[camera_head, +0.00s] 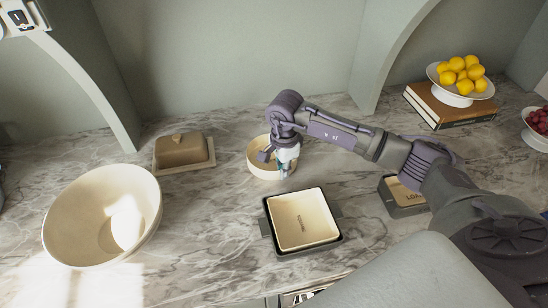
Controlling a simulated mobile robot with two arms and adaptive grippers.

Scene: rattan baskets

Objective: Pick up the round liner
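A small round cream piece (255,164), which looks like the round liner, sits on the marble counter in the middle of the view. I cannot tell whether a basket is around it. My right gripper (277,166) points down over its right side, and my wrist hides part of its rim. The fingertips are small and partly hidden, so I cannot tell whether they are open or touch the rim. My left gripper is not in view.
A square cream liner (302,220) sits in a dark tray (334,243) in front. A lettered dark container (404,208) lies beneath my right arm. A large cream bowl (85,215) and a butter dish (181,150) stand left. Lemons (460,70) on a stand are back right.

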